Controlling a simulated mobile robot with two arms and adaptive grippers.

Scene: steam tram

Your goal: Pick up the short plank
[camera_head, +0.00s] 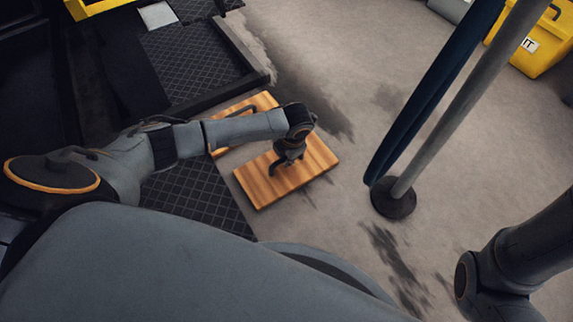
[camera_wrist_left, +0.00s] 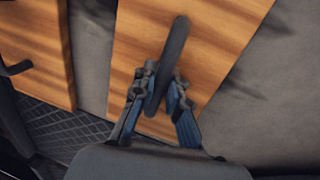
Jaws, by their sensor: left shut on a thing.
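A striped orange-brown wooden plank (camera_head: 318,162), which I take to be the short plank, lies flat or nearly flat beside the dark ribbed step. It has a dark bar handle on top. My left gripper (camera_head: 287,165) is over its middle, pointing down. In the left wrist view the fingers (camera_wrist_left: 160,92) are closed around the handle (camera_wrist_left: 176,45), and the plank (camera_wrist_left: 215,35) fills the middle. I cannot tell whether the plank touches the floor. My right arm shows at the right edge of the head view, but its gripper is out of sight.
A second wooden plank (camera_head: 262,101) with a handle lies just behind, partly hidden by my left arm. A grey pole on a round dark base (camera_head: 394,203) stands to the right, with a blue strap beside it. A yellow bin (camera_head: 540,52) is at top right. Grey floor between is clear.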

